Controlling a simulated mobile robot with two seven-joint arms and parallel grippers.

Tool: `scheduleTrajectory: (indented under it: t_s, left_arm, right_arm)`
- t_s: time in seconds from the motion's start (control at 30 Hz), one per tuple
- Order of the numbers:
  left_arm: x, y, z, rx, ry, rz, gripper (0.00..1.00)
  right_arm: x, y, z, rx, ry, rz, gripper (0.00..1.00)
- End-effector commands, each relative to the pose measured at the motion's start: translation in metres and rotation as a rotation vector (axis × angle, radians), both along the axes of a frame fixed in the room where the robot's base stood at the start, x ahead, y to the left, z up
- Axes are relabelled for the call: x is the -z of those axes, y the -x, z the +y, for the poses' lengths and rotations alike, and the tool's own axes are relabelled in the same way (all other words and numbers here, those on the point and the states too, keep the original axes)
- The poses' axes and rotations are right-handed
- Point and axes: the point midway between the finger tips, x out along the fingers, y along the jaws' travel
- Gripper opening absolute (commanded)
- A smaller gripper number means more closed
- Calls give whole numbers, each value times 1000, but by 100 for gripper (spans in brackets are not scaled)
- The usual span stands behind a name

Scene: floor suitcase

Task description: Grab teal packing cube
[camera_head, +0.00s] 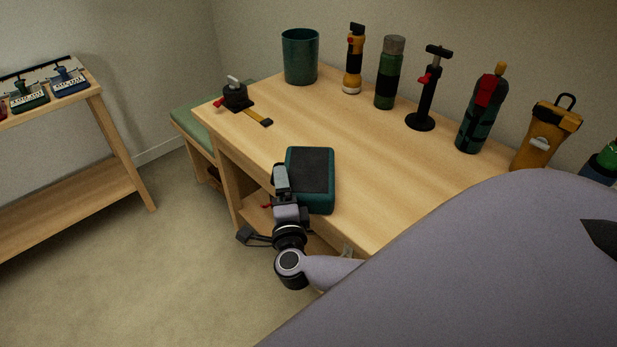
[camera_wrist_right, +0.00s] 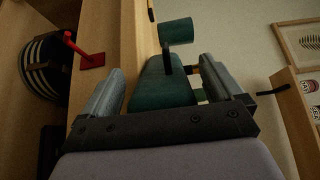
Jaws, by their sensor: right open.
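The teal packing cube (camera_head: 325,190), with a dark top panel, lies on the wooden table near its front edge. My right gripper (camera_head: 281,180) is at the cube's left front side in the head view and overlaps its near left corner. In the right wrist view, the cube (camera_wrist_right: 160,92) shows between the two open fingers of my right gripper (camera_wrist_right: 162,80), with a gap on the left. I cannot tell whether a finger touches it. My left gripper is not in view.
A teal cup (camera_head: 300,60), a flashlight (camera_head: 354,62), a green bottle (camera_head: 390,75), a pump (camera_head: 424,95) and other items line the table's back. A black device with a yellow strap (camera_head: 236,97) sits at the left end. The table's middle is clear. A shelf (camera_head: 75,185) stands left.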

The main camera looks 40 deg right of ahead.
Motion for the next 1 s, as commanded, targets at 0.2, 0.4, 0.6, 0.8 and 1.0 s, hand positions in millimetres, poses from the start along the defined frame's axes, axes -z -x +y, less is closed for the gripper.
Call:
scheduleTrajectory:
  t_s: [0.2, 0.4, 0.6, 0.8, 1.0]
  left_arm:
    - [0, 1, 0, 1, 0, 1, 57]
    - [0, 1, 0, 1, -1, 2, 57]
    - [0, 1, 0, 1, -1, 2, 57]
    - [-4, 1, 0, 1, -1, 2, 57]
    - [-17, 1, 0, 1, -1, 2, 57]
  right_arm:
    - [0, 0, 0, 0, 0, 0, 71]
    - [-1, 0, 0, 0, 2, -1, 27]
    - [-2, 0, 0, 0, 1, -2, 27]
    - [-14, 0, 1, 0, -1, -2, 27]
    - [-55, 0, 1, 0, -3, -6, 27]
